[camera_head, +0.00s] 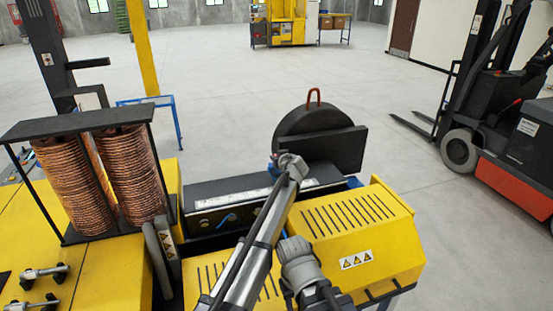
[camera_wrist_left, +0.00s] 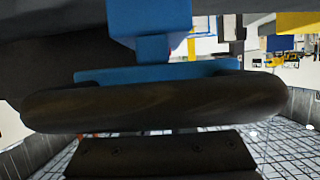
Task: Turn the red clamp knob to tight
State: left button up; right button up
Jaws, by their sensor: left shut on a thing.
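My left gripper (camera_head: 276,165) is at the top of the black unit in the middle of the machine, shut on a small part there, taken to be the red clamp knob. The wrist and fingers hide nearly all of the knob, and its turn angle cannot be read. Small blue and reddish bits show at the fingertips in the head view. The left wrist view is close and dark: a blue bracket (camera_wrist_left: 160,68) stands behind a dark rounded bar (camera_wrist_left: 155,105), with a dark block below. My right gripper does not show clearly.
Copper coils (camera_head: 132,172) stand in a black frame at the left. A yellow slotted cover (camera_head: 352,225) is at the right. A forklift (camera_head: 490,130) stands beyond open floor.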

pick_arm(q)
jog(key=shift+s+m+h, duration=0.1)
jog(key=shift+m+h, duration=0.2)
jog(key=shift+h, duration=0.1)
grip_shut()
jog(key=shift+m+h, duration=0.3)
jog(key=shift+m+t+h, duration=0.4)
jog(key=shift+m+h, duration=1.3)
jog(key=shift+h, duration=0.3)
jog(key=m+g+h, duration=0.2)
jog(key=m+h, duration=0.3)
jog(key=h, duration=0.1)
jog(key=shift+m, duration=0.4)
jog(key=m+g+h, duration=0.4)
jog(key=m, duration=0.1)
jog(key=shift+w+g, duration=0.25)
jog(key=shift+g, duration=0.05)
jog(key=shift+s+m+g+h, duration=0.15)
jog(key=shift+m+g+h, duration=0.55)
jog(key=shift+m+g, duration=0.55)
jog(key=shift+s+g, duration=0.1)
jog(key=shift+g, duration=0.15)
jog(key=o, duration=0.8)
grip_release()
jog(key=shift+c, duration=0.2)
